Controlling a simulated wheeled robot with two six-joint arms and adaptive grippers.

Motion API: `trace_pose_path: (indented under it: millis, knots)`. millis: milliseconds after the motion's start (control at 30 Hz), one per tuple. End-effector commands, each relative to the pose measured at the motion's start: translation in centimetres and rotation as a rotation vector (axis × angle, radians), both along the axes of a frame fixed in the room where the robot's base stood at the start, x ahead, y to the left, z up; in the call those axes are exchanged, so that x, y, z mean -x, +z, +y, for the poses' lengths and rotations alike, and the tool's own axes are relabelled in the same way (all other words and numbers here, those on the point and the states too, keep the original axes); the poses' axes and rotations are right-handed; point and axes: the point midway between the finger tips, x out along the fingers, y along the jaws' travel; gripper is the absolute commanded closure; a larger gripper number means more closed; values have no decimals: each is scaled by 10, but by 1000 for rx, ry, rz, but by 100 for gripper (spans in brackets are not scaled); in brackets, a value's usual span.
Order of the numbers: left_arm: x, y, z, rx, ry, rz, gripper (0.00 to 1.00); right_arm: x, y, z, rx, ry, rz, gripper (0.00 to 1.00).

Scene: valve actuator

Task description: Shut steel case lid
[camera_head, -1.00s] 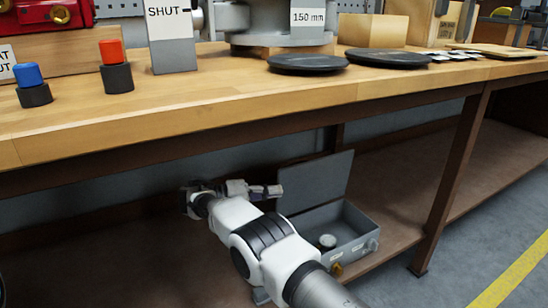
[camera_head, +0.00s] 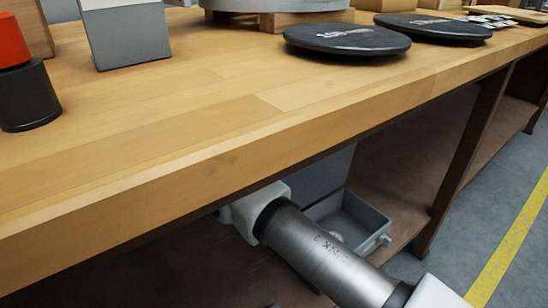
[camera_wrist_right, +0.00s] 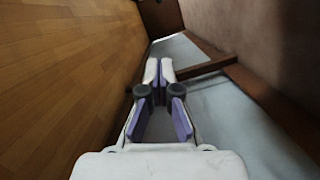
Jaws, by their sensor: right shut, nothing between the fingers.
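The grey steel case (camera_head: 376,220) sits on the shelf under the workbench in the head view. Its flat grey lid (camera_head: 322,180) stands up, open, at the back of the case, its top hidden by the bench edge. A pale round item is partly visible inside. My right arm reaches in under the bench and covers the case's left and front parts. The right gripper is hidden there; in the right wrist view the right gripper (camera_wrist_right: 158,68) is shut and empty. I cannot make out the case or lid in the wrist view. My left gripper is not in view.
The wooden bench top (camera_head: 200,125) overhangs the shelf and limits room above the case. A brown bench leg (camera_head: 460,170) stands right of the case. Black discs (camera_head: 347,40), a grey block (camera_head: 125,35) and a red-topped black cylinder (camera_head: 25,95) stand on top.

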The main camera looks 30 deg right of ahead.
Motion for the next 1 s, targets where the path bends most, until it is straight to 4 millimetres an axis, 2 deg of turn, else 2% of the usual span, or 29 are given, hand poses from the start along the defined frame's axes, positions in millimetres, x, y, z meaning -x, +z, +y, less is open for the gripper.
trace_pose_path:
  millis: [33,267,567,1000]
  knots:
    - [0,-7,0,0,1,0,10,3,-4,-12,-1,-3,2,100]
    - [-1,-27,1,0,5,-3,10,10,-10,-62,-2,-3,1,100]
    - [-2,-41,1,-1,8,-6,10,44,-18,-63,-1,0,2,100]
    - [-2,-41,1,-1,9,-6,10,47,-16,-63,-1,0,-3,100]
